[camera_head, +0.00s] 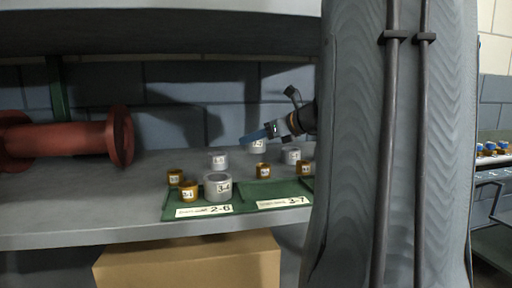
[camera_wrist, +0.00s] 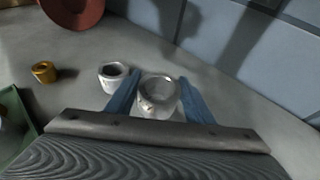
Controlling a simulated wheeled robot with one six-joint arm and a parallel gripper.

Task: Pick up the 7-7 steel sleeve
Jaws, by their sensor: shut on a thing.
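The 7-7 steel sleeve (camera_head: 258,146) is a light grey ring with a white label, held at the tip of my gripper (camera_head: 255,138) at the back of the shelf. In the wrist view the sleeve (camera_wrist: 158,92) sits between the two blue fingers of my gripper (camera_wrist: 157,98), which are shut on it from both sides. Its open top faces the wrist camera. In the head view my arm hides part of the scene to the right. Whether the sleeve touches the shelf is hard to tell.
Another steel sleeve (camera_wrist: 113,76) stands close beside the held one. A green mat (camera_head: 245,199) with labels 2-6 and 3-7 lies at the front, with a steel sleeve (camera_head: 217,187) and brass sleeves (camera_head: 189,191) on or near it. A red flanged pipe (camera_head: 70,139) lies at left.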

